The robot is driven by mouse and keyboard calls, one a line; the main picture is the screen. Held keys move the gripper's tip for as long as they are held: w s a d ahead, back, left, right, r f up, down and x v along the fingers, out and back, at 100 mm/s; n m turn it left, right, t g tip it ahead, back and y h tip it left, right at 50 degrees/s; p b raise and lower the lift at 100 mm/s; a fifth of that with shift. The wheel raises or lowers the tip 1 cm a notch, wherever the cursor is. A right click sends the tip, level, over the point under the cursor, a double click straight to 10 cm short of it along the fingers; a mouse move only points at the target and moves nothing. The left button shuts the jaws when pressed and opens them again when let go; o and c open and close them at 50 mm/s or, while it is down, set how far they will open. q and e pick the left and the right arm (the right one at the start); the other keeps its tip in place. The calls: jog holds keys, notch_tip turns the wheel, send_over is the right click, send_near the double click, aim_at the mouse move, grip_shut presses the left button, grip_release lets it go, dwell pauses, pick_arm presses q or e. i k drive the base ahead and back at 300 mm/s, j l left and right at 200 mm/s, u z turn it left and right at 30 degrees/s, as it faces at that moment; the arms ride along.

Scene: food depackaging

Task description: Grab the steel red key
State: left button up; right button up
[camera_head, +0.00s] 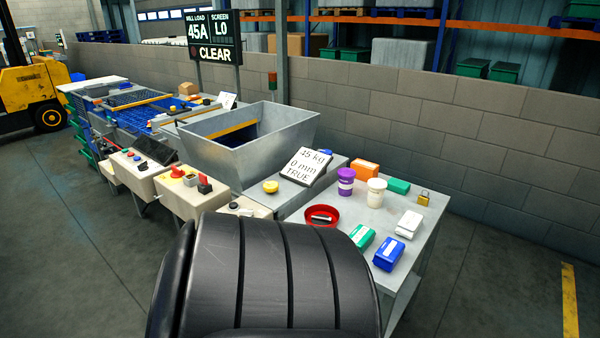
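I cannot pick out the steel red key with certainty. A round red dish (322,216) lies on the near left part of the grey table (432,222), with a small dark and light object (321,219) in it that is too small to identify. Neither of my grippers is in view.
A grey hopper (247,145) stands behind the control boxes. Open floor lies right of the table. A black ribbed form covers the lower middle.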

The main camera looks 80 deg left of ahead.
aim_at(204, 179)
jog(key=u, duration=1.75)
jog(key=i+l, duration=0.05)
